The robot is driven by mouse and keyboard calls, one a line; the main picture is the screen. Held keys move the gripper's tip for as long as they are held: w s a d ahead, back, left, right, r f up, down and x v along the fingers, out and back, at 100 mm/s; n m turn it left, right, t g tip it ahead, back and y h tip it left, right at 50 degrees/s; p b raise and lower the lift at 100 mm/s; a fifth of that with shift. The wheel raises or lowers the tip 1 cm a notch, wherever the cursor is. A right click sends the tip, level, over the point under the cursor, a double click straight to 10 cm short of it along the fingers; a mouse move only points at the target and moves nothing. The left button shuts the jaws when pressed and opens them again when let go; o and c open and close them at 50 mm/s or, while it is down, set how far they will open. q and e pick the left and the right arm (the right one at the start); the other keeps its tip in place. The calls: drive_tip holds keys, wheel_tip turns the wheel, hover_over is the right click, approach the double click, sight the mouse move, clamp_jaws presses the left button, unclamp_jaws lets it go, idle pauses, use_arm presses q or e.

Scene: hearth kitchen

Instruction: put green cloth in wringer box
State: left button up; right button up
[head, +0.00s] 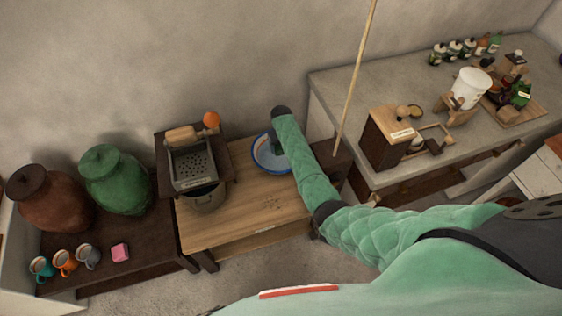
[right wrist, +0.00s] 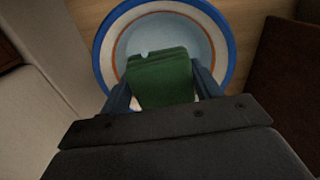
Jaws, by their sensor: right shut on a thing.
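The green cloth (right wrist: 160,78) is between the fingers of my right gripper (right wrist: 163,88) in the right wrist view, and the gripper is shut on it. The cloth is over a white bowl with a blue rim (right wrist: 108,52); I cannot tell whether it touches the bowl. In the head view my right gripper (head: 275,147) points down at the bowl (head: 259,158), and the cloth is hidden. The wringer box (head: 190,184), with a holed grey plate, wooden roller and orange knob, stands left of the bowl. My left gripper is not in view.
The bowl stands on a wooden table (head: 245,212). A metal pot (head: 204,200) sits below the wringer box's front. Brown (head: 48,200) and green (head: 115,182) jars, mugs and a pink block (head: 120,252) are at left. A thin pole (head: 355,80) rises right of my right arm.

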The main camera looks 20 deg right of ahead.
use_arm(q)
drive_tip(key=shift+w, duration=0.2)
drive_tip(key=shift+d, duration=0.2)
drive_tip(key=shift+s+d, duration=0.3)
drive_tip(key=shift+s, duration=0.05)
